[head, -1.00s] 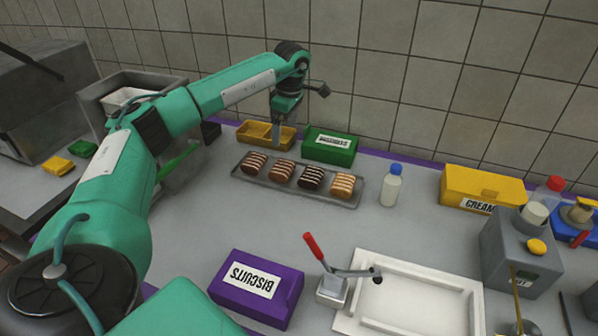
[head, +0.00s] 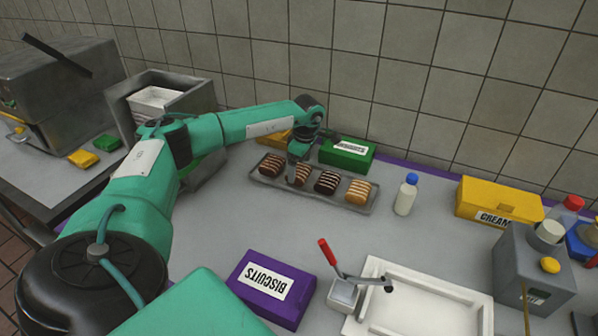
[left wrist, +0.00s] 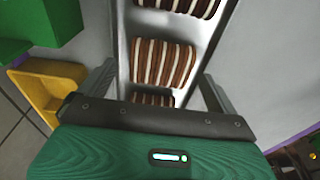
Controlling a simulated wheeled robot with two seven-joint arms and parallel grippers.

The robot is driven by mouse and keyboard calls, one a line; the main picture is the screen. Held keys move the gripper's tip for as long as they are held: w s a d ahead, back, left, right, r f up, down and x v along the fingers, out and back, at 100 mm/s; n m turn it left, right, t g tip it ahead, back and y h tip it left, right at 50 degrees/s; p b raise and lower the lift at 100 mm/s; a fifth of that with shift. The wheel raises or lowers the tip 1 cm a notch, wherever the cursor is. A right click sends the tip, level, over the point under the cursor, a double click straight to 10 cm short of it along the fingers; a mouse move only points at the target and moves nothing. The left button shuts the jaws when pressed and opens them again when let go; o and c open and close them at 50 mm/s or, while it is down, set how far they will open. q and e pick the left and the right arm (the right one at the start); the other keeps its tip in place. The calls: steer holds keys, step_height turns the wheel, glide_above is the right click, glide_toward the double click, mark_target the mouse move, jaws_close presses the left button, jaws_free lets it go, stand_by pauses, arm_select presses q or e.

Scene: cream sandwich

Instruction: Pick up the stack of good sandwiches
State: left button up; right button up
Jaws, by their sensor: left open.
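Several striped sandwiches stand in a row on a grey metal tray (head: 262,180) near the back wall. From left to right they are a dark brown one (head: 271,164), a brown one (head: 302,174), a very dark one (head: 327,182) and a light tan one (head: 359,191). My left gripper (head: 294,178) is low over the tray at the brown one, partly covering it. In the left wrist view, a brown sandwich with pale stripes (left wrist: 163,62) lies just ahead of and between the open fingertips. Part of another sandwich (left wrist: 153,100) shows nearer the palm. My right gripper is out of view.
A green box (head: 347,154) and a yellow bin (head: 270,138) stand close behind the tray. A white bottle (head: 405,195) is right of it. A purple biscuits box (head: 270,290) and a white frame with a red-handled lever (head: 327,252) are in front. The counter between is clear.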

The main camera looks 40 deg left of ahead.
arm_select(q)
steer(key=shift+f, duration=0.65)
steer(key=shift+a, duration=0.1)
steer(key=c, duration=1.1)
steer(key=shift+r, duration=0.1)
